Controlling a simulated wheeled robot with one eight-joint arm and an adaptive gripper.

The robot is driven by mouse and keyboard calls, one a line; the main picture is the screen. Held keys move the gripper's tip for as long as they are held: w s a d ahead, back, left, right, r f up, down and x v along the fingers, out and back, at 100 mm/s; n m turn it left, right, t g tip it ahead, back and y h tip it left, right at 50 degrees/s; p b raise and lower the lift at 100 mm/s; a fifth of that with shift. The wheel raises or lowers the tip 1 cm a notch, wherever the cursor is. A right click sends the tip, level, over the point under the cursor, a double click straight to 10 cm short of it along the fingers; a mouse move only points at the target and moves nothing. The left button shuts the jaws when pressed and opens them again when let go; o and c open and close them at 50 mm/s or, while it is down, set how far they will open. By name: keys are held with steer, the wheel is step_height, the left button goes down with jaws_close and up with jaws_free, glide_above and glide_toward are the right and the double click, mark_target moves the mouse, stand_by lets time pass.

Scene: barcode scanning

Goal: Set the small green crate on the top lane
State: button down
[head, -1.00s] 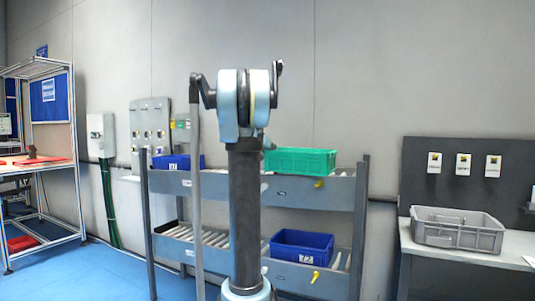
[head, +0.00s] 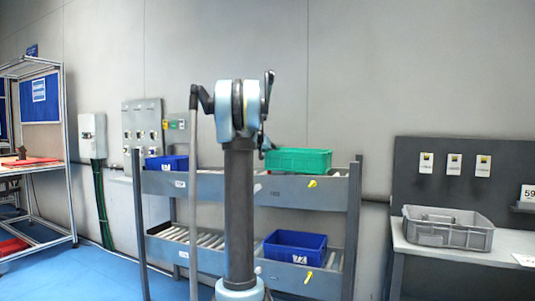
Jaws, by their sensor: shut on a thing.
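The small green crate (head: 300,160) is upright at the right part of the rack's top lane (head: 300,194), behind the front rail. Its lower edge is hidden by the rail, so I cannot tell if it rests on the lane. My gripper (head: 266,145) is mostly hidden behind my arm column; a dark part of it shows at the crate's left end, shut on the crate there.
A blue crate (head: 167,164) sits at the top lane's left end. Another blue crate (head: 294,247) is on the lower lane. A grey tray (head: 447,236) stands on the right table. A shelved workbench (head: 42,168) is at left.

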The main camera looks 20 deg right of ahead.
steer(key=shift+w+d, duration=0.25)
steer(key=shift+d, duration=0.1)
steer(key=shift+w+f, duration=0.1)
steer(key=shift+f, duration=1.75)
